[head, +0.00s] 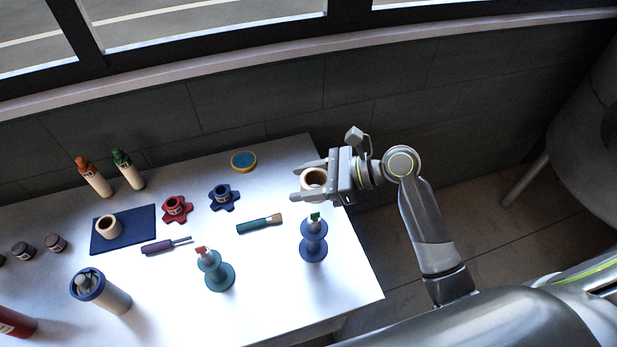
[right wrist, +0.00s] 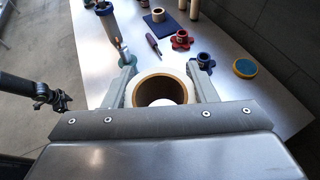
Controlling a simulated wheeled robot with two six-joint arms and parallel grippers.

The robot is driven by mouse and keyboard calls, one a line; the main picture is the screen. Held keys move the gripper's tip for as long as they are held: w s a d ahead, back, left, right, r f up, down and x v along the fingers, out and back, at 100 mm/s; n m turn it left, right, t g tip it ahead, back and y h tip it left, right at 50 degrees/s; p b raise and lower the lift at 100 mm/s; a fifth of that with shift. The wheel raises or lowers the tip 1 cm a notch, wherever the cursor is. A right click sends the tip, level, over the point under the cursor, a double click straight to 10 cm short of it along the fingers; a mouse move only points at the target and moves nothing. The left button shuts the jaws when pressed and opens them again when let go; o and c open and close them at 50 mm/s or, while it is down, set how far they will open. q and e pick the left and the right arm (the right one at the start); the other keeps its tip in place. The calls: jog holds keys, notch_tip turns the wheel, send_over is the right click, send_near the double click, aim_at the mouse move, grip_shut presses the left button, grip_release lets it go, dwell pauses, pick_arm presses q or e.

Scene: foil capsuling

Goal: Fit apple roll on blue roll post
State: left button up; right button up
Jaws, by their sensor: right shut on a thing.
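My right gripper (head: 296,183) is shut on a cream roll (head: 306,184) with a brown rim, held between its two fingers. The roll's open end and hollow middle also show in the right wrist view (right wrist: 160,79). I cannot make out an apple mark on it. The blue roll post (head: 313,245), a spool-shaped stand with a green piece at its top, stands near the table's right edge. In the head view it is just below the held roll and apart from it. My left gripper is not in view.
A teal post (head: 220,277) with a red-orange top stands left of the blue one. Another roll (head: 104,232) sits on a dark blue mat (head: 143,215). A brush (head: 256,225), red (head: 176,212) and blue (head: 222,202) star-shaped pieces, and a yellow-rimmed disc (head: 243,161) lie nearby.

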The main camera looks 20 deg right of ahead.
aim_at(306, 227)
jog(key=shift+w, duration=0.1)
jog(key=shift+f, duration=0.2)
jog(key=shift+f+b, duration=0.6)
jog(key=shift+f, duration=0.75)
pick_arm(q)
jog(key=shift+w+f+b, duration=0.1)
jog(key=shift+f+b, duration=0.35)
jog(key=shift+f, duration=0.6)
pick_arm(e)
jog(key=shift+f, duration=1.4)
pick_arm(q)
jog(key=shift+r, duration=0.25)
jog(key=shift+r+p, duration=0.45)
jog(key=shift+p, duration=0.25)
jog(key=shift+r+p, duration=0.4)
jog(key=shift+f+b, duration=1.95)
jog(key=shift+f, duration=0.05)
pick_arm(e)
jog(key=shift+f, duration=4.85)
jog(key=o, duration=1.1)
jog(key=shift+c, duration=0.2)
